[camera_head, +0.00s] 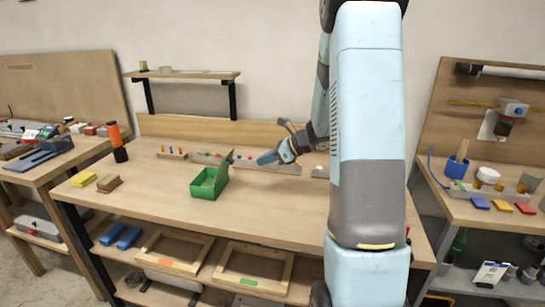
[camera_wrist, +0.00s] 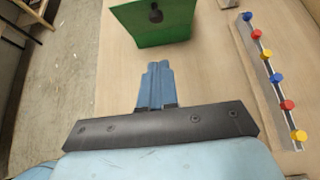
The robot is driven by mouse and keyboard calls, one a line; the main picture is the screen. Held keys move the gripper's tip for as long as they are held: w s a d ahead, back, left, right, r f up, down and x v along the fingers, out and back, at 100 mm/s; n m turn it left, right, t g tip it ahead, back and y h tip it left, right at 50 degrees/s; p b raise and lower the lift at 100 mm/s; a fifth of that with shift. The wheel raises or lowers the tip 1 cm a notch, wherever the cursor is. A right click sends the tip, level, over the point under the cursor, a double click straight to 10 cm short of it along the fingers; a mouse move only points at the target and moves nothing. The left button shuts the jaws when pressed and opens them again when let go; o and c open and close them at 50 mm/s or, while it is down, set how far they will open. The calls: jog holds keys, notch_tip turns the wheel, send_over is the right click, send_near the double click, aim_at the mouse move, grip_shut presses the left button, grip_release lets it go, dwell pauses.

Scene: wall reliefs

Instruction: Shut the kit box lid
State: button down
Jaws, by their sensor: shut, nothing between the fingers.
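The green kit box (camera_head: 205,189) stands on the middle workbench, left of my arm. Its green lid (camera_head: 226,168) is open and stands up steeply along the box's right side. In the wrist view the lid (camera_wrist: 170,30) shows at the top, with a dark knob (camera_wrist: 156,15) on it. My gripper (camera_head: 262,159) is above the bench, to the right of the lid and apart from it. It is shut and empty, with its fingertips (camera_wrist: 159,68) together and pointing toward the lid. The inside of the box is hidden in the wrist view.
A rail with coloured knobs (camera_wrist: 270,75) runs along the bench's back. An orange-and-black bottle (camera_head: 116,140), a yellow block (camera_head: 83,179) and a brown block (camera_head: 109,183) stand left of the box. The bench (camera_head: 270,205) in front of my gripper is clear.

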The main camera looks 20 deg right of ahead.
jog(key=w+a+f, duration=0.1)
jog(key=w+a, duration=0.3)
jog(key=a, duration=0.2)
jog(key=shift+w+a+f, duration=0.25)
jog(key=shift+w, duration=0.15)
